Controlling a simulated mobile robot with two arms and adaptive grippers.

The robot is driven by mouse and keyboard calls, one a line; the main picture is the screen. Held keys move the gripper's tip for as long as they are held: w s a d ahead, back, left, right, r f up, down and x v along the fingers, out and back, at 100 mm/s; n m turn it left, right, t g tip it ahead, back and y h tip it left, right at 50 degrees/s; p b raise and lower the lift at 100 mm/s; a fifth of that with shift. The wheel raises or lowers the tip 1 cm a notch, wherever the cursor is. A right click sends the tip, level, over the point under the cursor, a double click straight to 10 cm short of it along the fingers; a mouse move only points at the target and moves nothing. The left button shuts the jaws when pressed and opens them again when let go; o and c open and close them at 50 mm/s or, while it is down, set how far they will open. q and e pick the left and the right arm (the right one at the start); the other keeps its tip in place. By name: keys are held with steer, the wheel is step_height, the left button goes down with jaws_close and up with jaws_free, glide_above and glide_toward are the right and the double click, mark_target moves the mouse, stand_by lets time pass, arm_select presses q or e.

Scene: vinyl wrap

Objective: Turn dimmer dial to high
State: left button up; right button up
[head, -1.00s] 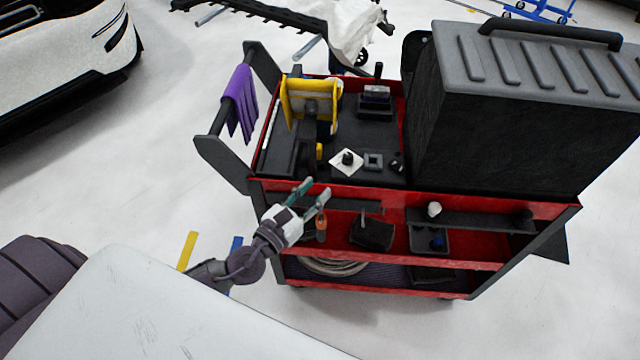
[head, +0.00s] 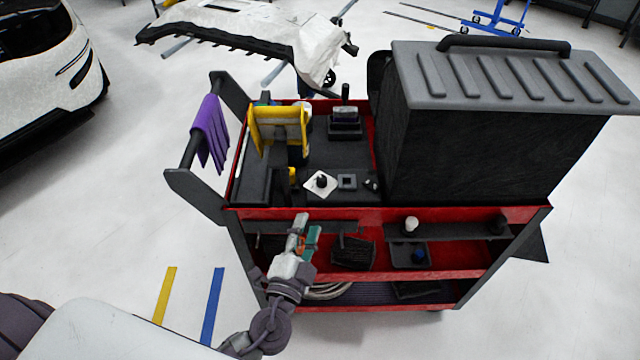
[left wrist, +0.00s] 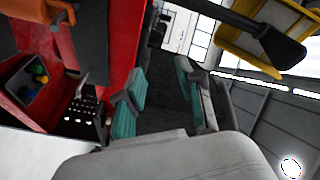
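The dimmer dial (head: 320,183) is a black knob on a white square plate, turned like a diamond. It lies on the dark top of the red tool cart (head: 400,214), near the front edge. My left gripper (head: 306,228) is in front of the cart's front edge, below and slightly left of the dial in the picture, and apart from it. Its teal-padded fingers (left wrist: 162,88) stand apart with nothing between them in the left wrist view. I cannot make out the dial in that view. My right gripper is not in view.
A large dark case (head: 470,150) fills the cart's right side. A purple cloth (head: 210,135) hangs on the left handle. Lower shelves hold trays.

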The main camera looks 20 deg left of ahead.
mark_target(321, 182)
arm_select(q)
steer(key=w+n+y+p, duration=0.1)
steer(key=w+n, duration=0.3)
steer(key=w+n+p, duration=0.2)
steer(key=w+n, duration=0.2)
steer(key=w+n+y+p, duration=0.1)
steer(key=w+n, duration=0.3)
steer(key=n, duration=0.1)
steer(key=shift+a+r+g+y+p, duration=0.15)
steer(key=shift+a+g+y+p, duration=0.15)
steer(key=shift+a+p, duration=0.1)
steer(key=shift+w, duration=0.35)
